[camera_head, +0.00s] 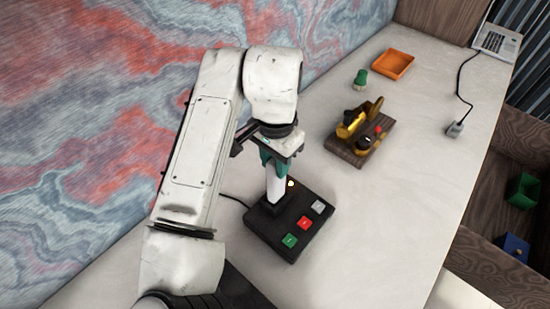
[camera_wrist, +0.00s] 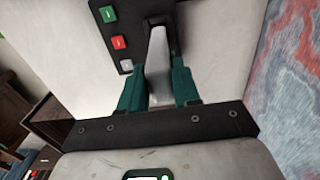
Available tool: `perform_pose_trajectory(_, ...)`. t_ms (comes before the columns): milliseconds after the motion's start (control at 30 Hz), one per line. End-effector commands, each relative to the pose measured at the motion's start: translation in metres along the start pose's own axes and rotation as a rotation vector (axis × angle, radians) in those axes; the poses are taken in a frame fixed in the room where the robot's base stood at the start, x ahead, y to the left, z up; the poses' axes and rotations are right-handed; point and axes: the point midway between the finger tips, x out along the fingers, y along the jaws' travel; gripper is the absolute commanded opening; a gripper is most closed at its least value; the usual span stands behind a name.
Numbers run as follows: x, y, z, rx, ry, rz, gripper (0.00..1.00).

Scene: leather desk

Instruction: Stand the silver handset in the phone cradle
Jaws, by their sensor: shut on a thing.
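The silver handset (camera_head: 275,185) is held upright, or nearly so, over the back left part of the black phone cradle (camera_head: 289,245). Its lower end meets the dark raised socket on the cradle and appears to be inside it; how deep is hidden. The cradle has green, red and grey buttons. My gripper (camera_head: 275,160) is above the cradle, its green fingers shut on the handset's upper part. In the wrist view, the handset (camera_wrist: 158,62) lies between both fingers (camera_wrist: 157,82), and its far end reaches the dark socket of the cradle (camera_wrist: 127,40).
A wooden block with brass parts (camera_head: 345,152) stands right of the cradle. Behind it are a small green object (camera_head: 360,79) and an orange tray (camera_head: 393,64). A grey plug with a cable (camera_head: 455,129) lies farther right.

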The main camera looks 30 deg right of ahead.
Motion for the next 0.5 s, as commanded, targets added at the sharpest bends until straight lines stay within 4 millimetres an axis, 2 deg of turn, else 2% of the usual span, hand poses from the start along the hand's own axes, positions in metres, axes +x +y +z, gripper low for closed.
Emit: perform_pose_trajectory(500, 0.012, 0.000, 0.000, 0.000, 0.000, 0.000, 0.00)
